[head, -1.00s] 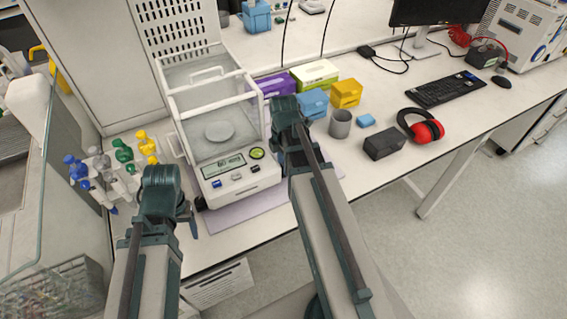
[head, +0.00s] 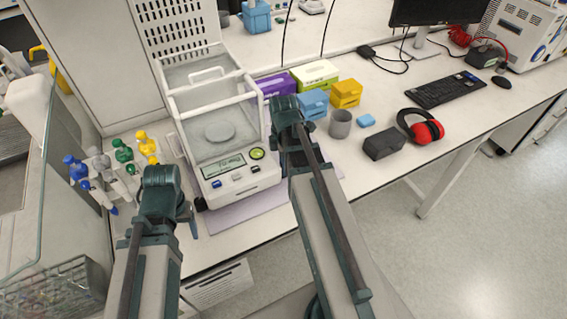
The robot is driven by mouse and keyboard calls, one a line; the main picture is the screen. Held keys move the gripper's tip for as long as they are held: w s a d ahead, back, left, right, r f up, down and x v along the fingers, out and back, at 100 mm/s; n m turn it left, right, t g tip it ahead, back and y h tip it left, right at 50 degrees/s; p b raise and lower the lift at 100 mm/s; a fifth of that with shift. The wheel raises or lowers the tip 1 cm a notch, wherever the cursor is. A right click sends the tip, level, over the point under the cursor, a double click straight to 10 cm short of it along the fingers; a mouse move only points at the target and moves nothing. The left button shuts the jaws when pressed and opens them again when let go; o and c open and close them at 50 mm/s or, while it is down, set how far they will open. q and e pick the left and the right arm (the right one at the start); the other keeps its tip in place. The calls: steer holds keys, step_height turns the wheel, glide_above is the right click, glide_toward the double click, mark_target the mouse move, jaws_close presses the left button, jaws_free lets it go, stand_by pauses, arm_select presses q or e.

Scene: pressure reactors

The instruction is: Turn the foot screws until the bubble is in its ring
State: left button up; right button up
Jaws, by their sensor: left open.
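The white balance (head: 238,185) with its clear draft shield and round pan (head: 219,132) stands on a pale purple mat (head: 232,213). The green round bubble level (head: 257,154) is at the right of its front panel, beside the display (head: 222,167); the bubble's place in the ring is too small to tell. A dark foot screw (head: 201,204) shows under the front left corner. The right front foot is hidden behind my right arm. My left gripper (head: 192,222) is open beside the front left corner, partly hidden by its wrist. My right gripper (head: 277,150) is mostly hidden behind its arm, near the balance's right side.
Purple (head: 273,85), green (head: 314,75), blue and yellow boxes, a grey cup (head: 340,124) and a black box (head: 384,144) are to the right. Red ear defenders (head: 427,131) lie further right. The bench's front edge is close.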

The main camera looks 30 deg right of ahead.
steer(key=o, duration=0.3)
steer(key=shift+o, duration=0.2)
